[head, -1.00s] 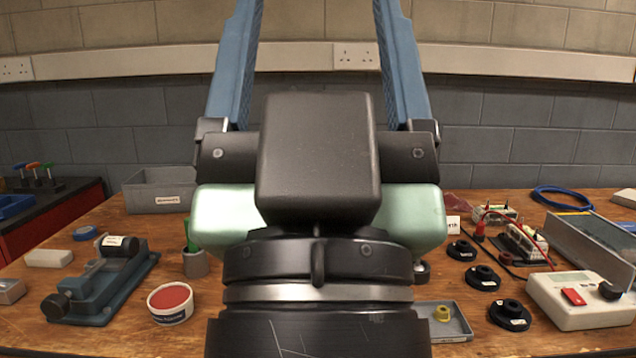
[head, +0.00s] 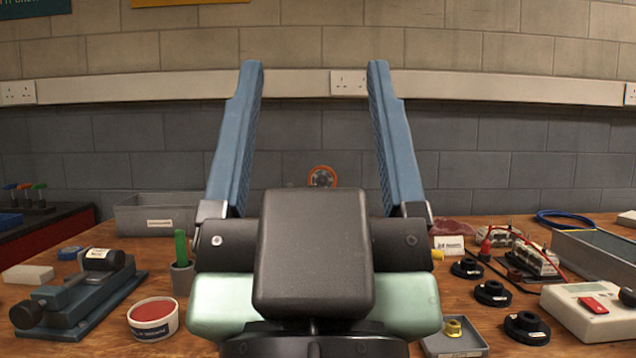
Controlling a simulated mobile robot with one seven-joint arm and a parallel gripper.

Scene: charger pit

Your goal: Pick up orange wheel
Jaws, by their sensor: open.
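An orange wheel (head: 322,172) shows in the head view near the back of the bench, in front of the grey block wall. Only its upper part is visible; my gripper's dark body hides the lower part and whatever it is mounted on. My gripper (head: 310,75) is open and empty, its two blue fingers pointing up and spread wide. In the picture the wheel lies between the fingers, low near their bases. The wheel appears to be beyond the gripper, with nothing touching it.
A grey bin (head: 158,222), a green-handled tool in a cup (head: 182,275), a red-topped tub (head: 153,320) and a blue vice (head: 75,305) are on the left. Black round pieces (head: 492,294), a small tray (head: 452,345) and a white meter (head: 590,312) are on the right.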

